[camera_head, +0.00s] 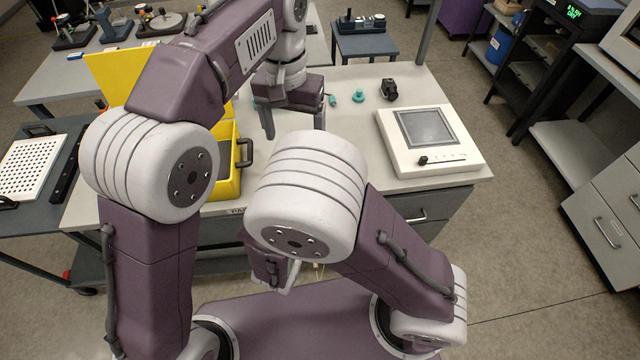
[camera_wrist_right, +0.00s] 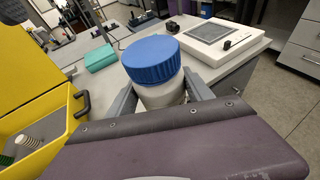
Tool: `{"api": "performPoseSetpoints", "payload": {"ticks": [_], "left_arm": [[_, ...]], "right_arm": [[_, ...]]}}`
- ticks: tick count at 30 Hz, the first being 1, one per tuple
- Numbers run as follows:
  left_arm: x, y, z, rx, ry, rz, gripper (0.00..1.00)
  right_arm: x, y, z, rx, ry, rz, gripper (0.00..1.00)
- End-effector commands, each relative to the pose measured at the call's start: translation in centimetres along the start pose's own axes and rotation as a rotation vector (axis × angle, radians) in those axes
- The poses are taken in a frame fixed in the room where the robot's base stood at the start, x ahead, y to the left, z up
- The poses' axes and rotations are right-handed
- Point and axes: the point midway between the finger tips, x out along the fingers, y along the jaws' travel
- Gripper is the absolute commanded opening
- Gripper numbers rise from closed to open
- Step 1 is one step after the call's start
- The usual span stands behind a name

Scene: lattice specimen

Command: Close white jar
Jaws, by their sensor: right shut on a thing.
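In the right wrist view a white jar (camera_wrist_right: 162,95) stands upright with a ribbed blue lid (camera_wrist_right: 151,60) on its top. I cannot tell whether the lid is screwed tight. My right gripper (camera_wrist_right: 161,98) is shut on the jar, with one finger on each side of its body below the lid.
An open yellow case (camera_head: 229,185) with a dark handle stands on the table's left. A white device with a grey screen (camera_head: 424,129) lies at right. A small black item (camera_head: 389,89) and teal items (camera_head: 358,95) lie behind. The table (camera_head: 358,135) is bare between gripper and device.

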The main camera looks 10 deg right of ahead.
Motion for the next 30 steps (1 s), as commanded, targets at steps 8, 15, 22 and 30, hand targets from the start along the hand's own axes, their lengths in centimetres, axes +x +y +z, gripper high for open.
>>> {"api": "performPoseSetpoints", "payload": {"ticks": [8,15,22,30], "left_arm": [[8.5,-9.4,5.2,-0.219,0.035,0.004,0.81],[15.0,-13.8,14.0,-0.394,0.070,-0.007,0.81],[18.1,-14.4,19.8,-0.484,0.088,-0.019,0.81],[18.5,-14.3,20.6,-0.497,0.092,-0.021,0.81]], "right_arm": [[0.0,0.0,0.0,0.000,-0.001,0.000,0.00],[0.0,0.0,0.0,0.000,-0.001,0.000,0.00],[0.0,0.0,0.0,0.000,-0.001,0.000,0.00],[0.0,0.0,0.0,0.000,-0.001,0.000,0.00]]}}
